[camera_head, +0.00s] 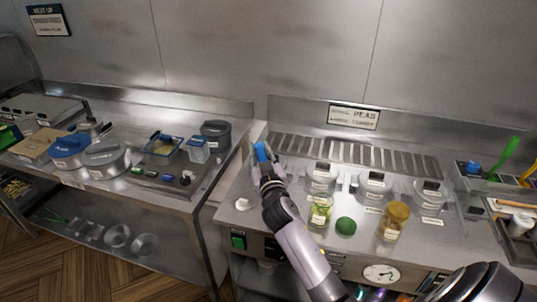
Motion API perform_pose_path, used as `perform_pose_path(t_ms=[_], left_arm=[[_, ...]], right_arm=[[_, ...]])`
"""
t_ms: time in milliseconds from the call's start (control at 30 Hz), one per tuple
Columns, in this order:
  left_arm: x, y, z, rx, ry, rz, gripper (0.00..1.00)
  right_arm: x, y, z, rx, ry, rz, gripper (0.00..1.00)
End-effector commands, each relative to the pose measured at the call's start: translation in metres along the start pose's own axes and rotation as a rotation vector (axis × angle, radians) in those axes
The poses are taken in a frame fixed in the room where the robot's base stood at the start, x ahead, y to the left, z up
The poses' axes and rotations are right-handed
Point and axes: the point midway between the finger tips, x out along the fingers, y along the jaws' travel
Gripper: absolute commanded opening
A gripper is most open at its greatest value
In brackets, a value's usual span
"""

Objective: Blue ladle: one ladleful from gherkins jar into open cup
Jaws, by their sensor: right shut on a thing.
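My right gripper (265,171) is over the left part of the range counter, shut on a blue thing (262,152) that looks like the blue ladle's handle. The rest of the ladle is hidden or too small to make out. A glass jar with green contents (320,212), perhaps the gherkins jar, stands to the right of my right forearm. A green lid (345,226) lies beside it. An amber jar (393,221) stands further right. I cannot tell which thing is the open cup. My left gripper is not in view.
Several lidded steel pots (374,186) stand along a slatted grille (350,152). A utensil bin (485,183) is at the right. A left table (105,191) holds blue-lidded and steel containers, with a gap before the range. A small white object (243,204) lies near the counter's left edge.

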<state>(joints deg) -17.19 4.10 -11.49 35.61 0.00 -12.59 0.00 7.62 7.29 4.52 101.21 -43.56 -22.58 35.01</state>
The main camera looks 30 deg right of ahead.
Motion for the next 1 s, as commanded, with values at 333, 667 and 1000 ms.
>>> perform_pose_path(t_ms=[333, 667, 1000], left_arm=[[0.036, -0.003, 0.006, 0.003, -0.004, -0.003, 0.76], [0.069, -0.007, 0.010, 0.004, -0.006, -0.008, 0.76], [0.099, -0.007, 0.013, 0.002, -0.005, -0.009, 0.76]], right_arm=[[-0.014, -0.037, 0.001, -0.203, 0.077, -0.001, 0.00], [-0.025, -0.069, 0.015, -0.390, 0.144, 0.000, 0.00], [-0.036, -0.100, 0.031, -0.574, 0.212, 0.001, 0.00]])
